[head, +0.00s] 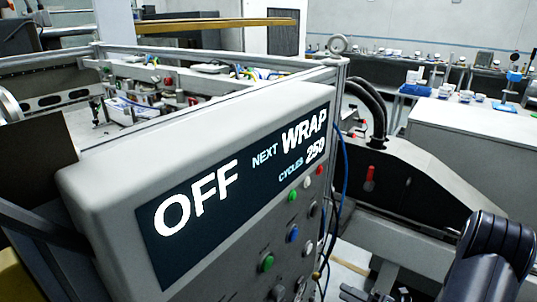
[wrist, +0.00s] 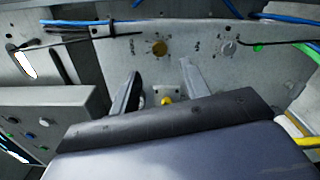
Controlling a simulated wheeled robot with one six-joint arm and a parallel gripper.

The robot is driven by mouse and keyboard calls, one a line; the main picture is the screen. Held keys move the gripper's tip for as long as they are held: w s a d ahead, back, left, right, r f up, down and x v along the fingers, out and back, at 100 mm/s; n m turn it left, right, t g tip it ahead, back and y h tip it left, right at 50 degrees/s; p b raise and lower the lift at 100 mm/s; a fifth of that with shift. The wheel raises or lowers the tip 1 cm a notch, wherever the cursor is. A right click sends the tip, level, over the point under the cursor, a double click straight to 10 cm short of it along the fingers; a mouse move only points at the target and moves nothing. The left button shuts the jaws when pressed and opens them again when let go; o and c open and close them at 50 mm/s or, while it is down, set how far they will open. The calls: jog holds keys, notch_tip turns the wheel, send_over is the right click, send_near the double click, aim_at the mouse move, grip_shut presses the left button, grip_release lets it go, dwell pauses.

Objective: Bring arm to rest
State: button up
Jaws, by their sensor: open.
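My gripper (wrist: 161,78) shows in the wrist view with its two fingers apart and nothing between them held. In the head view, my dark arm (head: 490,250) is at the lower right, and the gripper's fingers cannot be made out there.
A control box (head: 130,170) reads "OFF", "NEXT WRAP" and "CYCLES 250", with several coloured buttons. A dark machine housing (head: 400,180) stands right of it. A white bench (head: 475,135) stands behind.

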aim_at(318, 278)
jog(key=p+x, duration=0.2)
jog(key=x, duration=0.6)
jog(key=shift+a+r, duration=0.1)
jog(key=shift+r, duration=0.05)
jog(key=shift+f+n+b, duration=0.25)
jog(key=shift+n+b, duration=0.05)
jog(key=shift+n, duration=0.6)
jog(key=n+b, duration=0.2)
jog(key=n, duration=0.2)
jog(key=shift+s, duration=0.1)
jog(key=n+b, duration=0.2)
jog(key=n, duration=0.2)
jog(key=n+b, duration=0.2)
jog(key=n, duration=0.5)
jog(key=shift+r, duration=0.1)
jog(key=shift+s+d+b, duration=0.3)
jog(key=shift+d, duration=0.4)
